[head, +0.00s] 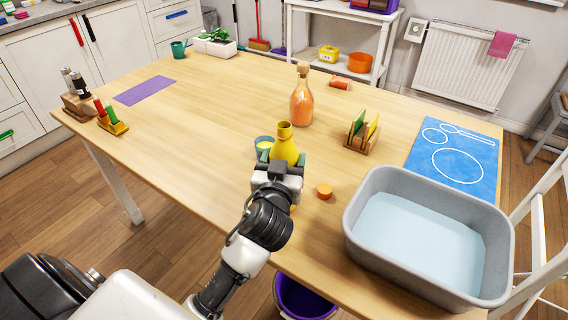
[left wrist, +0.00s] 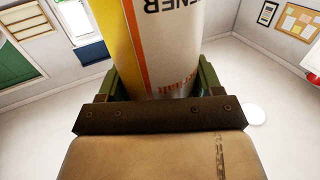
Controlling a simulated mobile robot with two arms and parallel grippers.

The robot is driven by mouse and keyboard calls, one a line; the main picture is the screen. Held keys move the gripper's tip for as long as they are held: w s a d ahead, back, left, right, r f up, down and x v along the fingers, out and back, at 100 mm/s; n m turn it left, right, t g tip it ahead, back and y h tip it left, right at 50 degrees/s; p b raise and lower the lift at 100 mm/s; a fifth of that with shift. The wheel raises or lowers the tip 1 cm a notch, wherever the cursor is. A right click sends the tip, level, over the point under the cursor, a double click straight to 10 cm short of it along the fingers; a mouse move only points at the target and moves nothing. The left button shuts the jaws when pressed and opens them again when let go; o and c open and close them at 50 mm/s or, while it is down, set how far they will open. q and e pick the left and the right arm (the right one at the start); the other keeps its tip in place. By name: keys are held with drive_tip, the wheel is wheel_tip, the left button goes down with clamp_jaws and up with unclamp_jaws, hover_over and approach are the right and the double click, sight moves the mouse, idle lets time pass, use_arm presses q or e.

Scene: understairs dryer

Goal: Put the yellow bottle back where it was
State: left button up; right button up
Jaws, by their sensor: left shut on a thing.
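The yellow bottle (head: 284,148) has a narrow open neck and stands upright or nearly so near the middle of the table's front edge. My left gripper (head: 277,167) is shut on it from the near side, and its jaws hide the bottle's lower part. In the left wrist view the bottle (left wrist: 165,45) sits between the green fingers (left wrist: 157,82), with a white label and an orange stripe. Whether its base touches the table cannot be seen. An orange cap (head: 324,191) lies on the table right of the gripper. My right gripper is not in view.
A corked orange bottle (head: 301,97), a wooden rack (head: 361,131), a blue mat (head: 455,158) and a grey water basin (head: 360,240) stand right. A purple mat (head: 145,90) lies left. The left middle of the table (head: 195,125) is clear.

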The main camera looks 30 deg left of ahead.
use_arm(q)
drive_tip(key=shift+f, duration=0.1)
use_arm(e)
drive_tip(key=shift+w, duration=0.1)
use_arm(q)
drive_tip(key=o, duration=0.8)
drive_tip(key=shift+f, duration=0.1)
drive_tip(key=o, duration=0.4)
drive_tip(key=shift+o, duration=0.2)
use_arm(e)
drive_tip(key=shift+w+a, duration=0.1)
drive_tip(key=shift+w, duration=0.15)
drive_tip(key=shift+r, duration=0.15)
use_arm(q)
drive_tip(key=b+v, duration=0.1)
drive_tip(key=v, duration=1.1)
drive_tip(key=shift+b, duration=0.35)
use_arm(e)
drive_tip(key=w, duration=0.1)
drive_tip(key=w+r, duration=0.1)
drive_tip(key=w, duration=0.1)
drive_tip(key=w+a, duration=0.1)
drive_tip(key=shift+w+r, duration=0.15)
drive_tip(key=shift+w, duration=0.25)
